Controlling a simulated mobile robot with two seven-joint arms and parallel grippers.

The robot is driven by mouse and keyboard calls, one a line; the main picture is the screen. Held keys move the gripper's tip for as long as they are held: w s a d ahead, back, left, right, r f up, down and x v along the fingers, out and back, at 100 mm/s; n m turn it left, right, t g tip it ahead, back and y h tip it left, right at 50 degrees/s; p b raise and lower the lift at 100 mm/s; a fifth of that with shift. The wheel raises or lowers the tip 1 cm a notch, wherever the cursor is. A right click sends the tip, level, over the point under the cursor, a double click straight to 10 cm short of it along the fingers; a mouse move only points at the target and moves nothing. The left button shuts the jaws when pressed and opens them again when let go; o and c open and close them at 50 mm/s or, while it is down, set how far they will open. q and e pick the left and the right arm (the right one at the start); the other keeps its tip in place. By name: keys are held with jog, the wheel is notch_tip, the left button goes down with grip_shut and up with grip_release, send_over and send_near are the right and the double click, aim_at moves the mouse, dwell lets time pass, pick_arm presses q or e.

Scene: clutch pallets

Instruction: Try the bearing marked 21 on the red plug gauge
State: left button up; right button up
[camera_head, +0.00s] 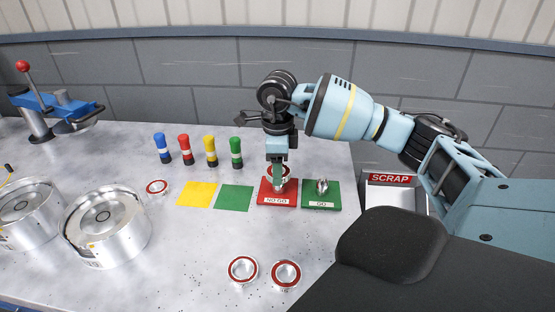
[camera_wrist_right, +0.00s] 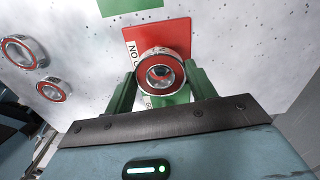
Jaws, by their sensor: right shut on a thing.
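My right gripper (camera_head: 279,176) points down over the red plug gauge (camera_head: 266,200), a red base labelled NO GO. It is shut on a bearing with a red ring face (camera_wrist_right: 160,58), held between the green fingers in the right wrist view. The bearing sits over the gauge's plug; a bright round metal part shows in its bore. I cannot tell whether the bearing is around the plug or just above it. No number 21 can be read on it. The red base also shows in the right wrist view (camera_wrist_right: 177,34). My left gripper is not in view.
The green GO gauge (camera_head: 333,200) stands right beside it, with the SCRAP bin (camera_head: 390,180) further right. Loose bearings lie at the front (camera_head: 231,274) and left (camera_head: 149,188). Yellow (camera_head: 197,194) and green (camera_head: 233,198) mats, several coloured markers and large metal housings (camera_head: 120,245) are left.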

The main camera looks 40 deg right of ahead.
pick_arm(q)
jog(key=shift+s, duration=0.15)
pick_arm(e)
jog(key=o, duration=1.7)
jog(key=shift+f, duration=0.1)
jog(key=shift+o, duration=0.2)
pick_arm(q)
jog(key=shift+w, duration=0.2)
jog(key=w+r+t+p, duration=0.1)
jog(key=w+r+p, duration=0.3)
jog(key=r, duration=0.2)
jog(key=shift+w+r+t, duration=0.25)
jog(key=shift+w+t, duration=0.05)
pick_arm(e)
notch_tip(320, 180, up, 9)
